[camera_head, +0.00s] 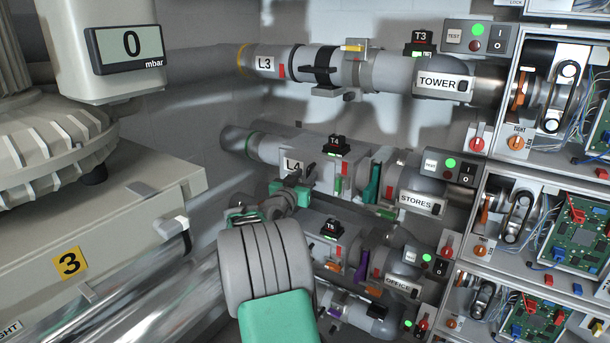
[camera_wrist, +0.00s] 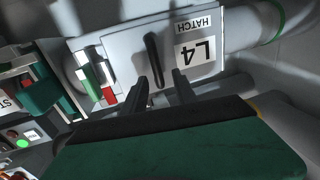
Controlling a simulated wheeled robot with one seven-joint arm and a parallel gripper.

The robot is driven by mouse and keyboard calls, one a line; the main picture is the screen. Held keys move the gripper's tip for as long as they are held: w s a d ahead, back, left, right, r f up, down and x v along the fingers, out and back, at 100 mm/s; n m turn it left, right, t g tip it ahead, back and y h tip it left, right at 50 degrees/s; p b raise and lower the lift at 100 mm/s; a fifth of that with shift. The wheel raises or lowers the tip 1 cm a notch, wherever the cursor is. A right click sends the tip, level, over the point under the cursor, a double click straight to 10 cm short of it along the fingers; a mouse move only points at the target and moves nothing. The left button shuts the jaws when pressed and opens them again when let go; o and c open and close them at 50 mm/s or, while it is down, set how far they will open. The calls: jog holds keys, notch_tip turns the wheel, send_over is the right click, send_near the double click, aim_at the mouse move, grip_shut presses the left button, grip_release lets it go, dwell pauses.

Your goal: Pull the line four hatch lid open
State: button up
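The line four hatch lid (camera_wrist: 215,85) is a pale grey panel labelled "L4 HATCH" in the wrist view, and it looks closed. A dark upright bar handle (camera_wrist: 152,55) stands on it beside the label. My gripper (camera_wrist: 160,78) is open, with its two dark fingers apart just below the handle. The handle's lower end lies between the fingertips in the picture; I cannot tell whether they touch it. In the head view the L4 pipe section (camera_head: 318,172) is at centre, and my green and grey gripper (camera_head: 296,183) is in front of its label, with the fingertips hard to make out.
The L3 pipe (camera_head: 312,65) runs above and the T5 line (camera_head: 330,245) below. A green slide gate (camera_head: 373,182) and the STORES pipe (camera_head: 422,203) lie to the right. Open electronics cabinets (camera_head: 545,230) stand farther right. A grey housing (camera_head: 90,215) fills the left.

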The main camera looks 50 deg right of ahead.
jog(key=shift+d, duration=0.15)
grip_shut()
dwell(1.4)
